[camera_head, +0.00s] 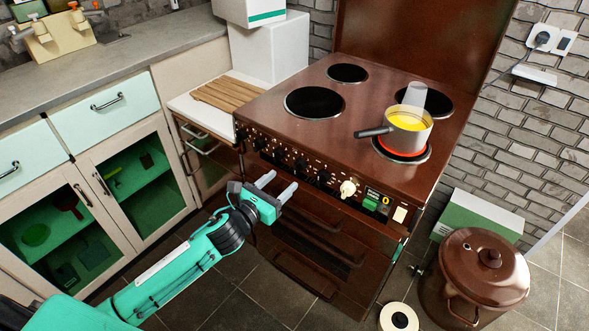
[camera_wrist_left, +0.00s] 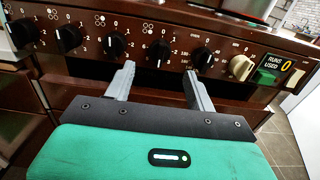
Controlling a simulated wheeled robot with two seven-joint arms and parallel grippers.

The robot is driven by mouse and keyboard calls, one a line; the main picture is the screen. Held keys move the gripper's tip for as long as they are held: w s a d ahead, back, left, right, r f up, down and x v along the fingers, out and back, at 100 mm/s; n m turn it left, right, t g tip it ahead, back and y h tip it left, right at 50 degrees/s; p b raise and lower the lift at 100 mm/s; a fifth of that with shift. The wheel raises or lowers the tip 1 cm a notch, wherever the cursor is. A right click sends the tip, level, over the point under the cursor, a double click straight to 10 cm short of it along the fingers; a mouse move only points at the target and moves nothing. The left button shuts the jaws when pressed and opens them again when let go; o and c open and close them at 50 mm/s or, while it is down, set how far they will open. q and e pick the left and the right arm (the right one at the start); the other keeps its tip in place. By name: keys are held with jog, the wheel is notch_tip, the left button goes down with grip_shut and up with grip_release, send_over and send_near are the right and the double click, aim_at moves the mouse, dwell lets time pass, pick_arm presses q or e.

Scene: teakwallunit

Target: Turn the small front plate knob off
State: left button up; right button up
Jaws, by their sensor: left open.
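A row of black knobs runs along the brown stove's front panel (camera_head: 330,172). In the left wrist view the knobs with plate symbols include a left one (camera_wrist_left: 67,38), a middle one (camera_wrist_left: 115,45) and a right one (camera_wrist_left: 158,52); the symbols are too small to tell which is the small front plate's. My left gripper (camera_head: 281,181) is open and empty in front of the panel. In the left wrist view its fingertips (camera_wrist_left: 159,72) point at the panel, on either side of the right knob and below it. The small front plate (camera_head: 402,152) glows red under a pot. My right gripper is out of view.
The pot (camera_head: 408,132) holds yellow contents, its handle pointing left. A black knob with larger numbers (camera_wrist_left: 203,60) and a cream knob (camera_head: 348,189) sit farther right. Oven handles lie below the panel. A brown lidded pot (camera_head: 475,275) stands right of the stove.

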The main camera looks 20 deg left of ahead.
aim_at(295, 169)
pick_arm(q)
jog(key=x, duration=0.6)
jog(key=shift+w+d, duration=0.15)
jog(key=shift+w, duration=0.25)
jog(key=c, duration=1)
